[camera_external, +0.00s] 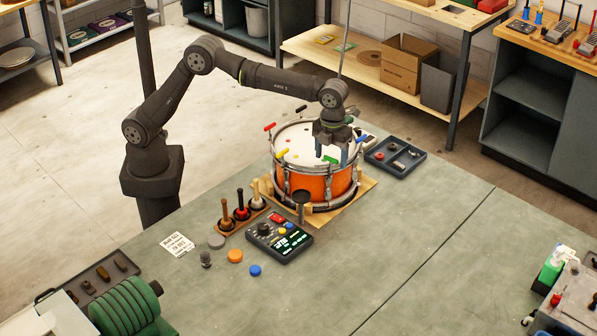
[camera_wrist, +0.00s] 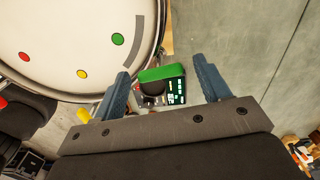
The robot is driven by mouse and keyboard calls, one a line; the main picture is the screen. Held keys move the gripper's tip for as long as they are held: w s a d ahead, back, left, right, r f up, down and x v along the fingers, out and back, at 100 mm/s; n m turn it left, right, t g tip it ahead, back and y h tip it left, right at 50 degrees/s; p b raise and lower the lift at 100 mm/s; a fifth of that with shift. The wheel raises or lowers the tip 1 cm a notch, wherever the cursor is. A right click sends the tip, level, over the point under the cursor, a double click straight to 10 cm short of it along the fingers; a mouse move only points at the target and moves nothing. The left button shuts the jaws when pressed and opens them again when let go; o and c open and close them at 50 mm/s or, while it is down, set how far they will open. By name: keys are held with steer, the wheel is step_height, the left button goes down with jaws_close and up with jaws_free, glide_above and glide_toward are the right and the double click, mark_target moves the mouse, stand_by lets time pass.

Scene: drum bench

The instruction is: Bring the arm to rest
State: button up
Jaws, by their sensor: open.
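My gripper (camera_external: 336,154) is over the near right part of an orange drum (camera_external: 305,185) with a white head. It is open. In the wrist view my gripper (camera_wrist: 162,70) has its two blue-grey fingers spread, with a green handle (camera_wrist: 161,73) showing between them, apart from both. The green handle (camera_external: 330,160) also shows at the drum's near rim in the external view. Red (camera_external: 270,127), yellow (camera_external: 282,153) and blue (camera_external: 362,139) handles stand around the rim. The white head (camera_wrist: 60,45) with coloured dots fills the upper left of the wrist view.
A dark control box (camera_external: 279,236) stands in front of the drum, beside a wooden rack (camera_external: 228,229) of handled tools. A dark tray (camera_external: 395,157) of small parts lies right of the drum. Loose orange (camera_external: 235,256) and blue (camera_external: 255,270) discs lie at the front.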

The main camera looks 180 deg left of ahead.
steer(key=shift+f, duration=0.7)
steer(key=shift+r, duration=0.1)
step_height(320, 180, up, 18)
steer(key=f, duration=0.1)
step_height(320, 180, down, 17)
steer(key=shift+f, duration=0.2)
steer(key=n, duration=0.3)
steer(key=shift+r, duration=0.1)
steer(key=n, duration=1)
steer(key=shift+n, duration=0.4)
stand_by(0.6)
